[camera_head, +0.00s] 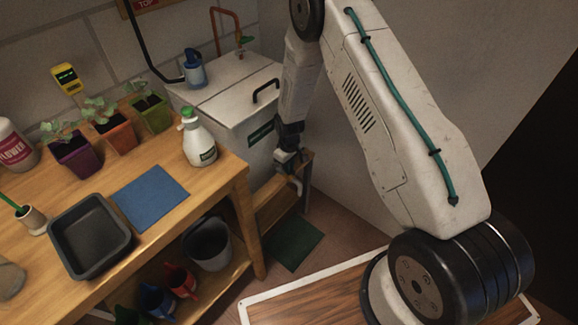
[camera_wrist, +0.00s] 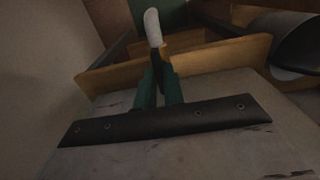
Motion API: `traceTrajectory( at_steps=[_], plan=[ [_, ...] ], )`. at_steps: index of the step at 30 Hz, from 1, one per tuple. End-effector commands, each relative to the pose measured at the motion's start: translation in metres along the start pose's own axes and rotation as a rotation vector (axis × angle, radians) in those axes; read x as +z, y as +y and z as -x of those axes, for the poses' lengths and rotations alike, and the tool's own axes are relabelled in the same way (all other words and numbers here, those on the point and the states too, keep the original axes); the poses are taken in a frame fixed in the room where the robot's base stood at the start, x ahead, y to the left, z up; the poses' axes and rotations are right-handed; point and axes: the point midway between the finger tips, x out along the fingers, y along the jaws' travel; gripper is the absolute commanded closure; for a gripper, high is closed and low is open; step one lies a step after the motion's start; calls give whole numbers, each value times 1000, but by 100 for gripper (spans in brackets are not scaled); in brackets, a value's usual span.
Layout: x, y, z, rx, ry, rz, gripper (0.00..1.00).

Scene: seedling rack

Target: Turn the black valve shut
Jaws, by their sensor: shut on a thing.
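The black valve (camera_wrist: 164,62) shows in the wrist view as a small dark piece at the fingertips, beside a white spout (camera_wrist: 153,27). My gripper (camera_wrist: 159,88) has its two teal fingers closed on it, and they hide most of it. In the head view my gripper (camera_head: 289,163) reaches down to the low right front of the white tank (camera_head: 225,85). The white spout (camera_head: 298,186) shows just below it. The valve itself is hidden there, and its turn angle cannot be told.
The wooden bench (camera_head: 225,190) stands close to the left, with a spray bottle (camera_head: 198,140) near its corner. A wooden stand (camera_head: 270,212) is under the tank's front. A grey bucket (camera_head: 208,243) is on the bench's lower shelf. A green mat (camera_head: 293,243) lies on the floor.

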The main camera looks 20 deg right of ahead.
Motion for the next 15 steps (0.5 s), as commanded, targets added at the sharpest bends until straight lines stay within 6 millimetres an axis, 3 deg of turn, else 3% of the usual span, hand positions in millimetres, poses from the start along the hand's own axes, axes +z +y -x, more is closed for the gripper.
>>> traceTrajectory(
  at_steps=[8,15],
  plan=[
    [0,0,0,0,0,-66,100],
    [0,0,0,0,-1,-232,100]
  ],
)
